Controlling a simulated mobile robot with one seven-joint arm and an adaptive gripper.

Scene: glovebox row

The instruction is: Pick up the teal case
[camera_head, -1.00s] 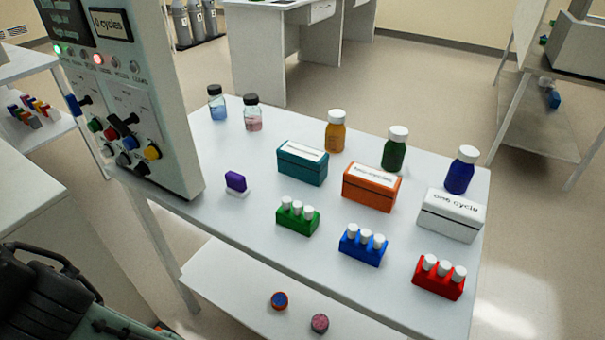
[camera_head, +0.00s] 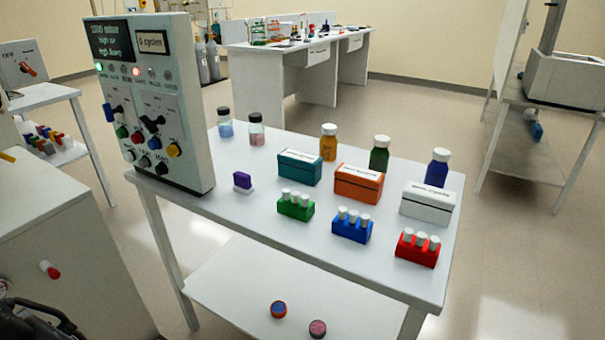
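The teal case (camera_head: 300,170) sits on the white table (camera_head: 265,215), near its middle. It is a closed box with a white label on its lid. The orange case (camera_head: 358,185) stands just to its right, with a small gap. The green rack (camera_head: 296,207) with white-capped tubes is in front of it. The amber bottle (camera_head: 328,145) is behind its right end. My gripper is not in view. A dark part at the bottom left corner may be my arm.
A control panel (camera_head: 150,100) stands at the table's left end. A white case (camera_head: 428,203), blue rack (camera_head: 352,228) and red rack (camera_head: 417,249) stand to the right. Several bottles line the back. A small purple object (camera_head: 242,181) lies left. A cabinet (camera_head: 60,250) is at left.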

